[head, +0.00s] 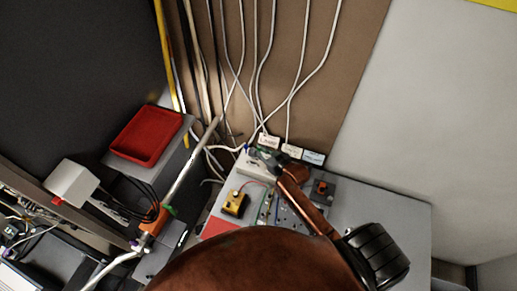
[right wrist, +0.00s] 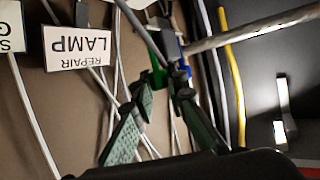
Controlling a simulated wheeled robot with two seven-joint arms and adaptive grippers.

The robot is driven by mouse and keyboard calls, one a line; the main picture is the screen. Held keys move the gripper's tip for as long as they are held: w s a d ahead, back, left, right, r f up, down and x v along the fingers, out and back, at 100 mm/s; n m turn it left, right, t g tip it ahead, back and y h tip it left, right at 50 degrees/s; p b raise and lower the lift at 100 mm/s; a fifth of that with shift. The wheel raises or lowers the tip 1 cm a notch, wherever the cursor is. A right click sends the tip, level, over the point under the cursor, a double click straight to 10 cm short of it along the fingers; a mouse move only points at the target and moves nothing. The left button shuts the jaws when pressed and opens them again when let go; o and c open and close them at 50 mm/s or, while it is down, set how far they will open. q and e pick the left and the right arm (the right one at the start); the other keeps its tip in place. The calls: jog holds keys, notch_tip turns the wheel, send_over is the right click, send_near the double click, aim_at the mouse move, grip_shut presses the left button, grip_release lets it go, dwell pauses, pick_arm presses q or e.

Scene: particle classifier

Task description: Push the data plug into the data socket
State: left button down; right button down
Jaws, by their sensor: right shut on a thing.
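My right gripper (head: 262,157) reaches in from the lower right in the head view, at the back of the grey worktable. In the right wrist view its two dark ribbed fingers (right wrist: 168,88) close on a small plug with a green part (right wrist: 157,75), which I take to be the data plug. A grey cable runs up from it. A blue part (right wrist: 182,48) sits just beyond the fingertips. I cannot tell whether the plug touches a socket; the socket face is hidden or too small to make out. My left gripper is not in view.
A white tag reading "LAMP REPAIR" (right wrist: 78,48) hangs left of the fingers. White cables (head: 262,60) run down the brown wall behind. A yellow device (head: 235,203) sits on the grey table (head: 400,215). A red tray (head: 146,135) stands left; a pale rod (head: 190,160) slants nearby.

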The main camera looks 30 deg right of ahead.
jog(key=shift+f+b, duration=1.1)
jog(key=shift+f, duration=0.9)
jog(key=shift+p, duration=0.75)
jog(key=shift+f+b, duration=0.9)
jog(key=shift+f, duration=0.45)
dwell(0.3)
jog(key=c, duration=1.8)
grip_release()
jog(key=v, duration=1.2)
